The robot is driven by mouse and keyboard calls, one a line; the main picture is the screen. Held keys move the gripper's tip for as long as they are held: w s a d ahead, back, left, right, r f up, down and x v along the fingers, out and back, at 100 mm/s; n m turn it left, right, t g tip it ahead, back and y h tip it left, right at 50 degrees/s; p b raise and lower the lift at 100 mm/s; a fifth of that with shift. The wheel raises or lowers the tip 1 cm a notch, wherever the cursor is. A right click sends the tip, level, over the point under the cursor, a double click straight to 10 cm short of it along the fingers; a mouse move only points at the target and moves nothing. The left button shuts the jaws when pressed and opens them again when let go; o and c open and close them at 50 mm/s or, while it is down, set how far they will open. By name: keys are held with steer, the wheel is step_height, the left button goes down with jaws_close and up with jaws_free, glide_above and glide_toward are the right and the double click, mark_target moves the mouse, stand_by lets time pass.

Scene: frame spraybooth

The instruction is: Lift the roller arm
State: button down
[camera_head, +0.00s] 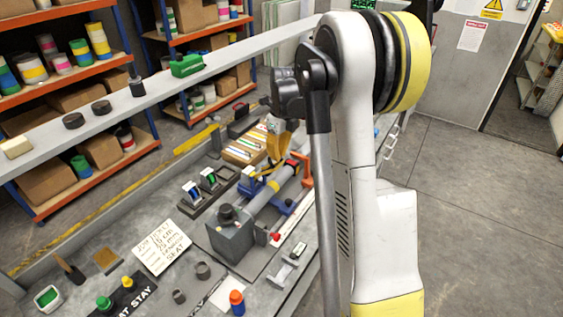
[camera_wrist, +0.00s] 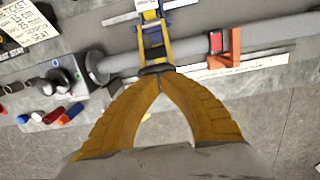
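My gripper (camera_wrist: 158,78) has curved yellow fingers whose dark tips meet in the wrist view, over a grey tube (camera_wrist: 195,57). In the head view the gripper (camera_head: 277,147) is above the bench fixture, partly behind my arm. A yellow arm-like frame with blue parts (camera_wrist: 153,38), which looks like the roller arm, crosses the tube right at my fingertips. Whether the tips touch it or pinch a thin part of it is hidden. The tube runs from a grey block (camera_head: 230,235) past a blue support (camera_head: 281,206).
A red-orange bracket (camera_wrist: 226,48) stands beside the tube. A long grey shelf (camera_head: 226,52) crosses above the bench. Open floor (camera_head: 470,220) is at the right.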

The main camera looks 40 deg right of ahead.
steer(key=shift+w+a+r+p, duration=0.1)
steer(key=shift+w+a+r, duration=0.2)
steer(key=shift+w, duration=0.35)
steer(key=shift+w+a+r+p, duration=0.15)
steer(key=shift+w+r, duration=0.2)
steer(key=shift+w, duration=0.35)
steer(key=shift+w+a+r+p, duration=0.1)
steer(key=shift+w+a+r, duration=0.2)
steer(key=shift+w, duration=0.35)
steer(key=shift+d, duration=0.1)
